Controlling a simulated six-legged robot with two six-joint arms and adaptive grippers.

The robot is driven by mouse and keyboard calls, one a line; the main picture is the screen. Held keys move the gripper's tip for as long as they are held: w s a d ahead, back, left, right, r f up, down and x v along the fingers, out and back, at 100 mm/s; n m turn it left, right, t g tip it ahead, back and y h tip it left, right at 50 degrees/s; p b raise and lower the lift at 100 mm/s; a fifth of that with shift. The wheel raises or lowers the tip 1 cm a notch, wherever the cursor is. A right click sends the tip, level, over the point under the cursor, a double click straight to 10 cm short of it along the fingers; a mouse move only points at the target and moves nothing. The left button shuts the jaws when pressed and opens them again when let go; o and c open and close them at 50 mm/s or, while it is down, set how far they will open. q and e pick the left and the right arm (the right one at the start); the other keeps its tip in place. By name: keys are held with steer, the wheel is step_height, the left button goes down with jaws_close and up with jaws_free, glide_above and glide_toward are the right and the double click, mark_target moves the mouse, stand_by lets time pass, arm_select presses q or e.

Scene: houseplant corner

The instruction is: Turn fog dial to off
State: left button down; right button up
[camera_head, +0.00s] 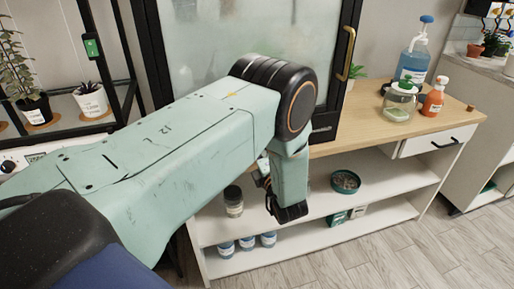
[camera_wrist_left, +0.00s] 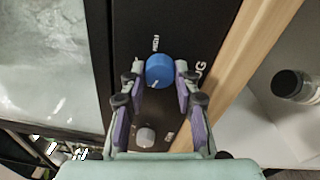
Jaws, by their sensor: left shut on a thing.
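The blue fog dial (camera_wrist_left: 160,71) sits on a black panel (camera_wrist_left: 128,30) in the left wrist view. White lettering stands beside it, partly hidden, ending in what looks like "OG". A short white mark shows on the dial's lower part; I cannot tell which setting it points to. My left gripper (camera_wrist_left: 160,76) has its two purple-padded fingers on either side of the dial, shut on it. In the head view my left arm hides the dial and fingers. My right gripper is in neither view.
A pale round knob (camera_wrist_left: 145,137) sits on the same panel below the dial. The fogged glass cabinet (camera_head: 215,40) has a brass handle (camera_head: 346,53). The wooden bench top (camera_head: 365,122) holds a blue-liquid bottle (camera_head: 413,64) and an orange bottle (camera_head: 433,102). A dark-lidded jar (camera_head: 233,205) stands on the shelf.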

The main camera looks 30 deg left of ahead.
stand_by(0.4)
arm_select(q)
steer(key=c, duration=1)
jaws_free()
steer(key=v, duration=0.7)
steer(key=shift+s+d, duration=0.15)
steer(key=shift+d, duration=0.05)
